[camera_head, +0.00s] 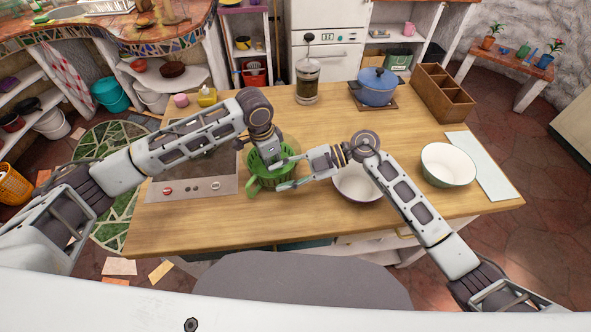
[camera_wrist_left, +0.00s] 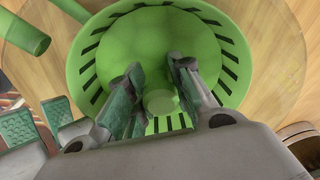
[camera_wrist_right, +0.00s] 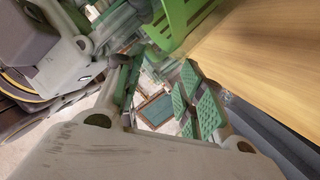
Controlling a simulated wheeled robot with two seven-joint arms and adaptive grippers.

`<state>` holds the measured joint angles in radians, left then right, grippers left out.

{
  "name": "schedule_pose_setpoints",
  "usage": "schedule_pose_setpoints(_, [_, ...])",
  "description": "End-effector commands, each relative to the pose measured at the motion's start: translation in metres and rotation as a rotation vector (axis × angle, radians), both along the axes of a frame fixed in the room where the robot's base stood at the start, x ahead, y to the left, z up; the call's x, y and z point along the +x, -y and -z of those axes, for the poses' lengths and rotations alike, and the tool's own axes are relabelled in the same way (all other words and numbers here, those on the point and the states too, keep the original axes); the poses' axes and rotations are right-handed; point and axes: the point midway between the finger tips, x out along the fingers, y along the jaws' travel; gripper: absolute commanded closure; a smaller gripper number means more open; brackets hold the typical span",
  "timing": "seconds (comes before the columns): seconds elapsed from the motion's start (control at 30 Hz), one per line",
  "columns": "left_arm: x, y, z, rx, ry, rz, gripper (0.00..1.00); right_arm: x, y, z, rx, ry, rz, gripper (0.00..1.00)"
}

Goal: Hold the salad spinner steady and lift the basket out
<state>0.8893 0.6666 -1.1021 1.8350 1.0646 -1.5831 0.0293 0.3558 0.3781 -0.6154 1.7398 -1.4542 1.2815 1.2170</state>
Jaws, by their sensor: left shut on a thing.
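The green slotted basket (camera_head: 270,172) of the salad spinner is at the middle of the counter, with a see-through outer bowl (camera_head: 292,148) around or behind it. A green handle (camera_head: 252,188) sticks out at its near left. My left gripper (camera_head: 263,150) reaches down from above. In the left wrist view its fingers (camera_wrist_left: 158,72) are inside the basket (camera_wrist_left: 95,50), shut on its middle part. My right gripper (camera_head: 284,186) is beside the near side of the spinner. In the right wrist view its fingers (camera_wrist_right: 160,80) are apart and empty, near a green part (camera_wrist_right: 182,20).
A white bowl (camera_head: 357,186) stands right of the spinner, partly behind my right arm. A cooktop (camera_head: 190,190) lies to the left. The front right counter is clear.

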Motion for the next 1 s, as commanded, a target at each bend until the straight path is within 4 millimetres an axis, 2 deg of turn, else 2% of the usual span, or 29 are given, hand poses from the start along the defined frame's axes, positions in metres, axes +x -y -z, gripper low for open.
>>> schedule_pose_setpoints(0.1, [0.0,0.0,0.0,0.0,0.0,0.0,1.0,-0.003,-0.011,0.003,0.001,-0.002,-0.001,0.62])
schedule_pose_setpoints(0.3, [0.0,0.0,0.0,0.0,0.0,0.0,1.0,-0.006,-0.02,0.007,0.0,-0.001,0.0,0.62])
schedule_pose_setpoints(0.63, [0.0,0.0,0.0,0.0,0.0,0.0,1.0,-0.006,-0.022,0.007,0.0,-0.001,0.0,0.62])
schedule_pose_setpoints(0.67, [0.0,0.0,0.0,0.0,0.0,0.0,1.0,-0.006,-0.022,0.007,0.0,-0.001,0.0,0.63])
schedule_pose_setpoints(0.93, [0.0,0.0,0.0,0.0,0.0,0.0,1.0,-0.006,-0.022,0.008,-0.001,-0.001,0.0,0.98])
schedule_pose_setpoints(1.0, [0.0,0.0,0.0,-0.001,-0.001,0.0,1.0,-0.006,-0.022,0.008,-0.001,0.0,-0.001,1.0])
